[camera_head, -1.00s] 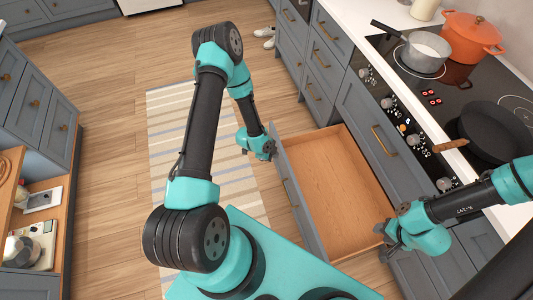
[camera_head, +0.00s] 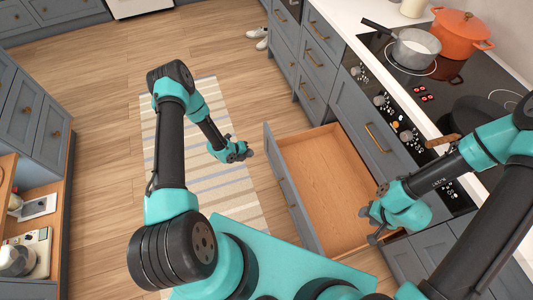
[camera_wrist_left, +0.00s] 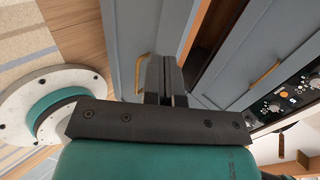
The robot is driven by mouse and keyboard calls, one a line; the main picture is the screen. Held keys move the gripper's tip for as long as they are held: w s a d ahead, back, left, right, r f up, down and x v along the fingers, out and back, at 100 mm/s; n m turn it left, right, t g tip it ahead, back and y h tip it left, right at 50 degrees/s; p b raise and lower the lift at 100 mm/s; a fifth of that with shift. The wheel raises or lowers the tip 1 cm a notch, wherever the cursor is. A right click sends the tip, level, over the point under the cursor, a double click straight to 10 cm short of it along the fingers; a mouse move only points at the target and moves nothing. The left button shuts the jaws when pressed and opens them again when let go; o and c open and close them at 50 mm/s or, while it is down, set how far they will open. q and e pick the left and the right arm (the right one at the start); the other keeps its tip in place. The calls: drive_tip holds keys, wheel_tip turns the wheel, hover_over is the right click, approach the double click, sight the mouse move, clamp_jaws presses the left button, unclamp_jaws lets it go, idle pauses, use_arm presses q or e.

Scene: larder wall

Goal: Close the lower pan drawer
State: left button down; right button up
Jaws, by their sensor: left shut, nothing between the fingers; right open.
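The lower pan drawer (camera_head: 322,180) stands pulled out below the hob, with a bare wooden inside and a grey-blue front (camera_head: 291,195). My left gripper (camera_head: 249,151) is shut and empty, over the striped rug, just outside the drawer front and apart from it. In the left wrist view its shut fingers (camera_wrist_left: 166,72) point towards the grey-blue drawer front (camera_wrist_left: 145,25), with a brass handle (camera_wrist_left: 140,72) beside them. My right gripper (camera_head: 368,222) is open and empty, over the near right part of the drawer; whether it touches the drawer I cannot tell.
The upper drawer (camera_head: 375,135) is shut above. The hob (camera_head: 440,85) carries a grey saucepan (camera_head: 412,50), an orange pot (camera_head: 463,32) and a dark pan, whose wooden handle (camera_head: 443,140) sticks out over the counter edge. Striped rug (camera_head: 200,110) and floor lie clear to the left.

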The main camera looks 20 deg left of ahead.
sight(276, 154)
use_arm(q)
drive_tip(key=x, duration=0.4)
drive_tip(key=r+x, duration=0.1)
drive_tip(key=x, duration=0.3)
drive_tip(key=d+x, duration=0.1)
drive_tip(key=x, duration=0.3)
drive_tip(key=shift+w+r, duration=0.2)
drive_tip(key=shift+w, duration=0.2)
drive_tip(key=shift+w+d, duration=0.4)
drive_tip(key=shift+d, duration=0.1)
drive_tip(key=shift+w, duration=0.1)
